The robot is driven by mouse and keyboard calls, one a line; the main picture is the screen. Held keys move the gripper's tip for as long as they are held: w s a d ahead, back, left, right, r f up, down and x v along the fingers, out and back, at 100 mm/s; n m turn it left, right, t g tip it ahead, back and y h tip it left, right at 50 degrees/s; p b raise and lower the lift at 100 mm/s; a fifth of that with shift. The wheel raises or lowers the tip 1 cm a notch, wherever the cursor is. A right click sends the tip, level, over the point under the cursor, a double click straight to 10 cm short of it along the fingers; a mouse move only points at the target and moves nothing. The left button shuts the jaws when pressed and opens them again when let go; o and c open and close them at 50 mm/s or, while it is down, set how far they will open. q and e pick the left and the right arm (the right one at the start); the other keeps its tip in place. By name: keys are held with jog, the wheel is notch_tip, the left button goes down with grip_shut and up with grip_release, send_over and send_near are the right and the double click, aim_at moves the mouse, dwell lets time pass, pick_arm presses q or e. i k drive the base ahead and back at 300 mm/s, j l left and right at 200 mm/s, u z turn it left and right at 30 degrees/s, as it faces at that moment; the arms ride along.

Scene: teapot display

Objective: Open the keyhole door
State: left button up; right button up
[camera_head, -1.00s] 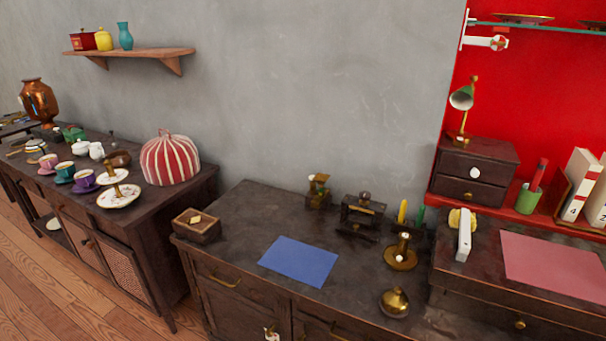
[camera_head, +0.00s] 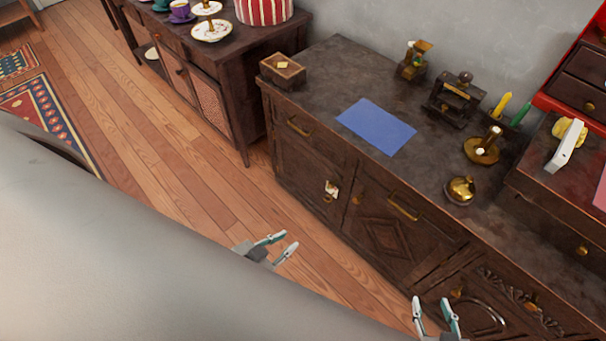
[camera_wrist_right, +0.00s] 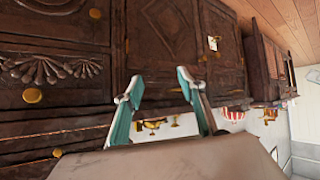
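The dark wooden cabinet (camera_head: 320,85) stands on the right in the head view. Its left door (camera_head: 302,172) is shut and has a small pale tag or plate (camera_head: 331,188) near its right edge; I cannot make out the keyhole itself. The tag also shows in the right wrist view (camera_wrist_right: 213,43). My left gripper (camera_head: 289,242) is open and empty above the floor, in front of and below that door. My right gripper (camera_head: 431,302) is open and empty in front of the cabinet further right; its two fingers show in the right wrist view (camera_wrist_right: 157,84).
A door with a carved diamond (camera_head: 385,237) and brass knobs lies right of the tagged door. On the cabinet top are a wooden box (camera_head: 283,71), a blue sheet (camera_head: 377,127) and brass items (camera_head: 461,190). Wooden floor (camera_head: 180,170) lies clear in front.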

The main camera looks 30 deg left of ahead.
aim_at(309, 176)
jog(key=j+z, duration=0.1)
jog(key=j, duration=0.4)
jog(key=j+z, duration=0.1)
jog(key=j, duration=0.4)
jog(key=j+z, duration=0.1)
jog(key=j, duration=0.4)
jog(key=k+j+z, duration=0.1)
jog(key=j, duration=0.4)
jog(key=j+z, duration=0.1)
jog(key=j, duration=0.4)
jog(key=k+j+z, duration=0.15)
jog(key=j, duration=0.35)
jog(key=k+j+z, duration=0.1)
jog(key=j, duration=0.35)
